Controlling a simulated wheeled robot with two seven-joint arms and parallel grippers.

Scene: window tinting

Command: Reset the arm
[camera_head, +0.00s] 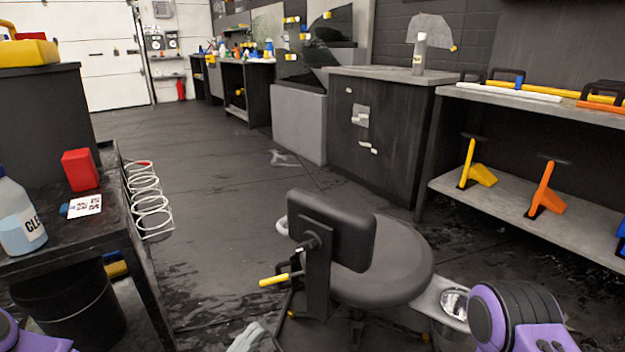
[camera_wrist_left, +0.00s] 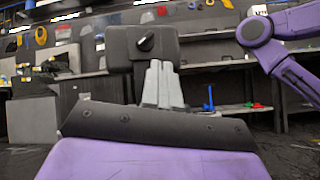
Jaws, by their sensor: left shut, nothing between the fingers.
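My left gripper (camera_head: 250,338) shows at the bottom edge of the head view, just left of the chair. In the left wrist view its grey fingers (camera_wrist_left: 160,85) are together with nothing between them, in front of the dark chair back. A purple link of my other arm (camera_wrist_left: 290,70) shows at the right of the left wrist view.
A black chair (camera_head: 385,265) stands close in front. At left is a dark bench (camera_head: 115,230) with a red box (camera_head: 80,170), a spray bottle (camera_head: 20,215) and a white coiled rack (camera_head: 148,205). Shelves (camera_head: 520,215) with tools stand at right. Open floor (camera_head: 215,180) lies between.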

